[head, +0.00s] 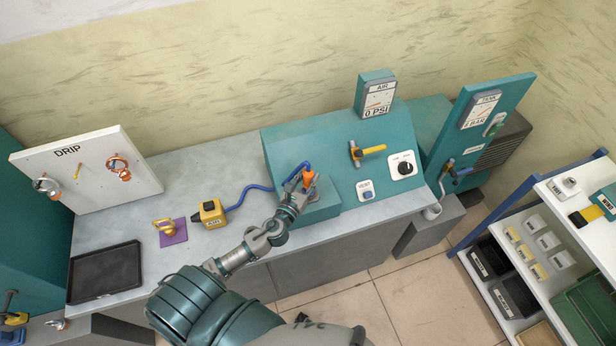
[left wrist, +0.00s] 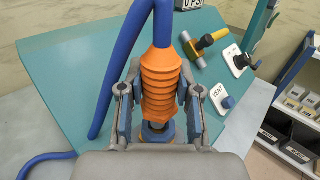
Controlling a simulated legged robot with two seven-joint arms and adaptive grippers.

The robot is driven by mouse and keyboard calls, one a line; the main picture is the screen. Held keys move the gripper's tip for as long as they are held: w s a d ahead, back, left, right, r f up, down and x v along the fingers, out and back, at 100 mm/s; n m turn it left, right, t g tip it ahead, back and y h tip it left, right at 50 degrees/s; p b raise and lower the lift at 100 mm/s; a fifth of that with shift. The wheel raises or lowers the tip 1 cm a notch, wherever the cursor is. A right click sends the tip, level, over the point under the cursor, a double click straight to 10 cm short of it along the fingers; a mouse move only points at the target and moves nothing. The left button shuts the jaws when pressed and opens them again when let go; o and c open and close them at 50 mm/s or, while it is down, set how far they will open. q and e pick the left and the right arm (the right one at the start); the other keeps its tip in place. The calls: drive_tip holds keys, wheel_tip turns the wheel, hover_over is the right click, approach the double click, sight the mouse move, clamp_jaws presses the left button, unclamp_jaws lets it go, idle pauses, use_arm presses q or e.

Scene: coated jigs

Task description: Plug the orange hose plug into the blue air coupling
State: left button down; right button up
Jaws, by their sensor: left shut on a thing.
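The orange hose plug (left wrist: 160,85) is ribbed, with a blue hose (left wrist: 122,65) rising from its top. My left gripper (left wrist: 155,110) is shut on it, one finger on each side. In the head view the plug (head: 309,180) shows just beyond my left gripper (head: 296,196), over the low teal block of the air panel (head: 285,150). A blue ring with brass-coloured metal (left wrist: 156,131), likely the air coupling, shows directly under the plug, partly hidden by the gripper. I cannot tell whether the plug is seated in it. My right gripper is not in view.
The AIR gauge (head: 377,98) reads 0 PSI. The hose runs left to a yellow box (head: 211,214). A black tray (head: 105,272) lies far left.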

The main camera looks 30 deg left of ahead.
sight(306, 187)
use_arm(q)
drive_tip(key=shift+f+b, duration=1.1)
drive_tip(key=shift+f, duration=0.4)
drive_tip(key=c, duration=0.7)
unclamp_jaws()
drive_tip(key=shift+s, duration=0.15)
drive_tip(key=s, duration=0.7)
drive_tip(key=s+d, duration=0.1)
drive_tip(key=s, duration=0.3)
drive_tip(key=shift+s, duration=0.35)
drive_tip(key=shift+a, duration=0.1)
